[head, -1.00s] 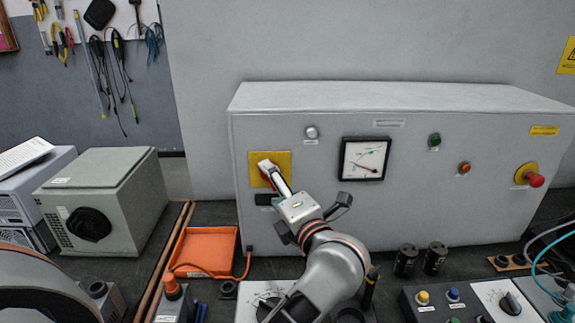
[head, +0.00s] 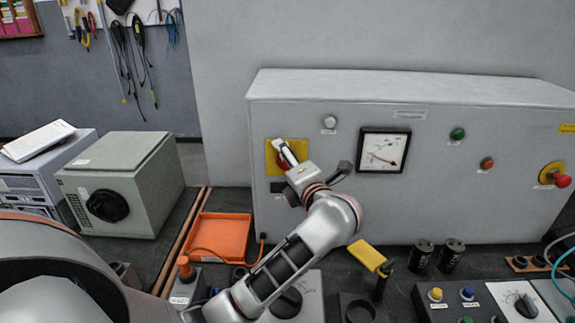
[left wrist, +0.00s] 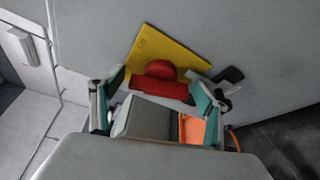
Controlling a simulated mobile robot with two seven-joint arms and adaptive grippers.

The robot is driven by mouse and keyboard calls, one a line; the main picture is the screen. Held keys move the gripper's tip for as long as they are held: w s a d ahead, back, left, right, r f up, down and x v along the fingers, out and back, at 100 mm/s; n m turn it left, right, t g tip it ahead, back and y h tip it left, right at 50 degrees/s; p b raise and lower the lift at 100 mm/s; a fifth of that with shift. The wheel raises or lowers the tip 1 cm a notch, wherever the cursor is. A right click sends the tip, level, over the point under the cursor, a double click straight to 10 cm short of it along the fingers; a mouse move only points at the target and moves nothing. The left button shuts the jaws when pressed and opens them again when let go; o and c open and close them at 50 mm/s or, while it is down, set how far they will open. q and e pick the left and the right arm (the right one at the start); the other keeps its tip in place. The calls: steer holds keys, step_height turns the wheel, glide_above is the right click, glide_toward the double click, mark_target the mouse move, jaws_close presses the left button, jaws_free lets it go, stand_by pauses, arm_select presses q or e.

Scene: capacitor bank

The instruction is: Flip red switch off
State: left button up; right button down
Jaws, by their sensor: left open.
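The red switch (left wrist: 161,69) sits on a square yellow plate (left wrist: 190,57) on the front of the grey cabinet. In the left wrist view its red handle bar lies crosswise between my two fingers. In the head view the red switch (head: 282,160) is mostly hidden by my left gripper (head: 284,154), which is at the yellow plate (head: 271,166). My left gripper is open, with a finger on each side of the switch. I cannot tell whether the fingers touch it. My right gripper is not in view.
The grey cabinet (head: 430,205) also carries a meter (head: 383,150), lamps and a red emergency button (head: 561,180). An orange tray (head: 220,237) and a grey-green box (head: 120,190) are to the left. Black cylinders (head: 451,255) and a control box (head: 480,300) stand in front.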

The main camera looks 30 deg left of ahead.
arm_select(q)
steer(key=c, duration=1.1)
steer(key=shift+r+n+p, duration=0.1)
steer(key=shift+n+p, duration=0.25)
steer(key=shift+n, duration=0.25)
steer(key=n+h, duration=0.2)
steer(key=shift+n, duration=0.4)
steer(key=o, duration=1.1)
